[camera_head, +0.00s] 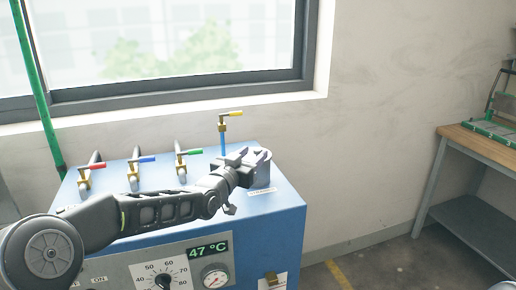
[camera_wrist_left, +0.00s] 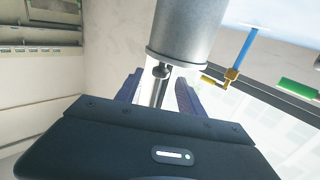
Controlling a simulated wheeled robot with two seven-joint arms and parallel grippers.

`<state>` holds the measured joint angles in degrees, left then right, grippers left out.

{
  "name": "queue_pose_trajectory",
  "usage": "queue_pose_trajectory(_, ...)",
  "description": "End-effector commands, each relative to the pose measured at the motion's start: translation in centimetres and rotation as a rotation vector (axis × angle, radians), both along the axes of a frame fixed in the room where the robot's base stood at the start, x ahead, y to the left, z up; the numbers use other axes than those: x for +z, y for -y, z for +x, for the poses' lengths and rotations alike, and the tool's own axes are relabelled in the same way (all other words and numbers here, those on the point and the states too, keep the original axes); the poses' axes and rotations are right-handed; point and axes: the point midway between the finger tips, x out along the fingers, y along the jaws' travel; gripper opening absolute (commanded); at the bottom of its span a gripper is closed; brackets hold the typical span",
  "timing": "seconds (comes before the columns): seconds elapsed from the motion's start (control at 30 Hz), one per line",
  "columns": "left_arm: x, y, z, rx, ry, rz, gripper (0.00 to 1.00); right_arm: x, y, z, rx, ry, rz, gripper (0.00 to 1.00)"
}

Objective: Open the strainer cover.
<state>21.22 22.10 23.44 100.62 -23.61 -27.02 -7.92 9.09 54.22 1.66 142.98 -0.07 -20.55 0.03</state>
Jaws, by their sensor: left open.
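My left gripper (camera_head: 248,158) is at the right part of the blue machine's top, beside a grey cylindrical body (camera_head: 262,174) that I take for the strainer. In the left wrist view this grey cylinder (camera_wrist_left: 190,28) fills the top, with a paler rim at its end. A small dark knob on a stem (camera_wrist_left: 161,71) shows by that rim, in the space between the fingers of my left gripper (camera_wrist_left: 158,90). The fingers are open; I cannot tell whether they touch it. The cover looks closed, though the gripper partly hides it. My right gripper is not in view.
The blue machine (camera_head: 285,215) has red, blue and green-handled valves on the left. A yellow-handled valve (camera_head: 236,114) on a blue pipe stands just behind my gripper. A dial and a 47 °C display (camera_head: 208,250) are on the front. A workbench (camera_head: 480,146) stands right.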

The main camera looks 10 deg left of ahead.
Motion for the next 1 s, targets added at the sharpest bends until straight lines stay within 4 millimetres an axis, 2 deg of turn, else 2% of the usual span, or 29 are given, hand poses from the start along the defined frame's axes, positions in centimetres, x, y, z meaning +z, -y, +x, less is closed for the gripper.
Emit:
queue_pose_trajectory(0.1, 0.1, 0.5, 1.9, -0.001, -0.002, -0.002, 0.45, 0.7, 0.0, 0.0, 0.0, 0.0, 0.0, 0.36)
queue_pose_trajectory(0.23, 0.1, 0.8, 3.2, -0.001, 0.0, -0.002, 0.45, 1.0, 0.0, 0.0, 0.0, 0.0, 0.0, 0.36)
queue_pose_trajectory(0.6, 0.0, 0.8, 3.7, 0.0, -0.001, 0.0, 0.45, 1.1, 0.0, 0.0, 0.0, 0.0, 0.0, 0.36)
queue_pose_trajectory(1.0, 0.0, 0.8, 3.7, 0.0, -0.001, 0.0, 0.12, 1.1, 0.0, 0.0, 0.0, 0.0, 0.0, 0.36)
